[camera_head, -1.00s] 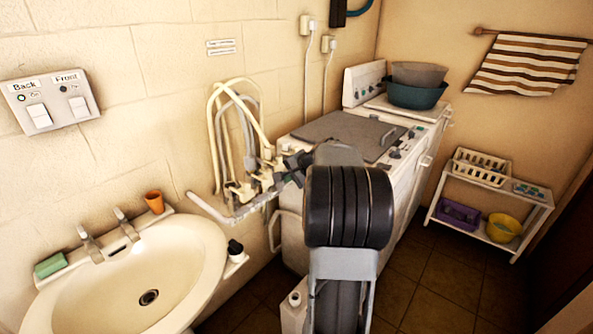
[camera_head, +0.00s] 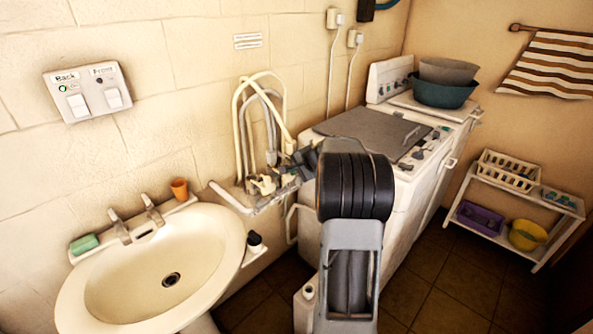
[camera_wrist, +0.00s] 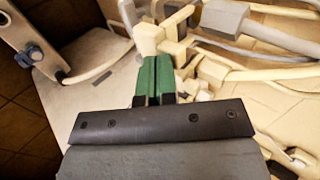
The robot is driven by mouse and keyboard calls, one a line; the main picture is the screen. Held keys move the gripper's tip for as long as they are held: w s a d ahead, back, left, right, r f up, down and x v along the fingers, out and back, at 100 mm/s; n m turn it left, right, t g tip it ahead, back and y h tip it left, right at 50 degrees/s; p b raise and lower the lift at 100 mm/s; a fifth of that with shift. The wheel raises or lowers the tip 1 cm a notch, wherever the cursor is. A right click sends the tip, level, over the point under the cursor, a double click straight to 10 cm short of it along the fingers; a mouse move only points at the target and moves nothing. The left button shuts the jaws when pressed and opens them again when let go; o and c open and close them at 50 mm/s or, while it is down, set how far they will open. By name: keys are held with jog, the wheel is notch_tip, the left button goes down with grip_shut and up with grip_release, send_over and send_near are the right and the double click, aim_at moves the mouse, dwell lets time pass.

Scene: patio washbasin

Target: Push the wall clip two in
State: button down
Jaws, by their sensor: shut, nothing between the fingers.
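Cream hose fittings and clip-like pieces (camera_head: 262,185) sit on the wall at the foot of the looped hoses (camera_head: 240,125). I cannot tell which of them is wall clip two. In the wrist view a cream block-shaped piece (camera_wrist: 148,38) is just beyond my green fingertips (camera_wrist: 155,75). The fingers are shut together with nothing between them. They look very close to the cream pieces, but contact cannot be made out. In the head view my gripper (camera_head: 304,160) is at the right of the fittings, partly hidden by my arm.
A washbasin (camera_head: 160,265) with taps stands at left, an orange cup (camera_head: 179,189) on its rim. A white washing machine (camera_head: 345,200) with bowls (camera_head: 443,92) on it stands behind my arm. A low shelf (camera_head: 530,208) is at right. Tiled floor (camera_head: 425,290) between is clear.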

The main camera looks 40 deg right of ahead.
jog(key=w, duration=0.4)
jog(key=shift+a+r+p, duration=0.1)
jog(key=shift+a+p, duration=0.25)
jog(key=shift+p, duration=0.05)
jog(key=shift+s, duration=0.1)
jog(key=shift+s+f+b, duration=0.2)
jog(key=shift+s+b, duration=0.05)
jog(key=shift+b, duration=0.25)
jog(key=s+f+b+v, duration=0.1)
jog(key=b+v, duration=0.1)
jog(key=v, duration=1)
jog(key=shift+s+d+b, duration=0.3)
jog(key=shift+s, duration=0.2)
jog(key=shift+f, duration=0.1)
